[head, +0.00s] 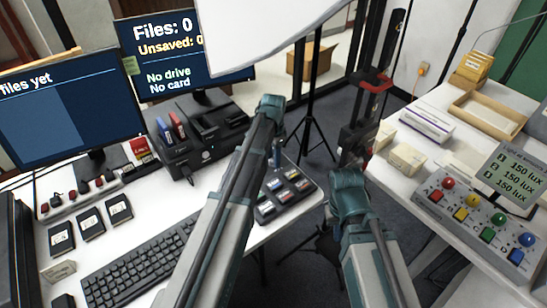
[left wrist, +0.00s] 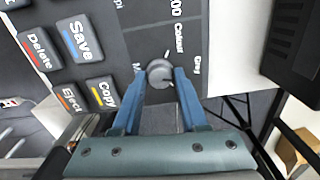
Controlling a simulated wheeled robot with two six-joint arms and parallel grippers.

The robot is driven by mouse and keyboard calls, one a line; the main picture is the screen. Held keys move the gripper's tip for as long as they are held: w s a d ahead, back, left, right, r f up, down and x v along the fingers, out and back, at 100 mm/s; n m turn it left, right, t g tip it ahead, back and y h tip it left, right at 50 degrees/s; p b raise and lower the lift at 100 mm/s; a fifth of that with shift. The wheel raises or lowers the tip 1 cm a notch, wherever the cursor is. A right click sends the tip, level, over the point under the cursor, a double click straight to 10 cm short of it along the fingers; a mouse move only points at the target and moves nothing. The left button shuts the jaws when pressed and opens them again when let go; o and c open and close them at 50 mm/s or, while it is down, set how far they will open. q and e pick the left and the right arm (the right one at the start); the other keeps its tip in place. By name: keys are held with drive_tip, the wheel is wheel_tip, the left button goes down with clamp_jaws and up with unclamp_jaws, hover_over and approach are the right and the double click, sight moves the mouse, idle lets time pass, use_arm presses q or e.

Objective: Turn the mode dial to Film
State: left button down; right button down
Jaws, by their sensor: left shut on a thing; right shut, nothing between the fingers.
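The mode dial (left wrist: 160,73) is a round grey knob on a dark control panel (left wrist: 215,25) in the left wrist view. My left gripper (left wrist: 159,77) has its two blue fingers closed on either side of the knob. "Colour" and "Grey" are printed beside the dial, and another label starting with M is partly covered by a finger. I see no Film label, and the dial's exact setting is unclear. In the head view the panel (head: 268,210) lies at the desk's right edge beyond my left arm.
Save (left wrist: 80,42), Delete (left wrist: 38,50), Copy (left wrist: 103,92) and Eject (left wrist: 72,101) keys sit close to the dial. A keyboard (head: 140,262) and a black drive dock (head: 205,140) are on the desk. A light stand (head: 312,100) stands behind; a side table holds a colored-button box (head: 470,225).

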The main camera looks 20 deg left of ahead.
sight(273, 159)
use_arm(q)
drive_tip(key=m, duration=0.4)
drive_tip(key=shift+m, duration=0.4)
drive_tip(key=m, duration=0.4)
drive_tip(key=shift+m, duration=0.3)
drive_tip(key=shift+c, duration=2.2)
unclamp_jaws()
wheel_tip(273, 159, up, 14)
drive_tip(key=p, duration=1.4)
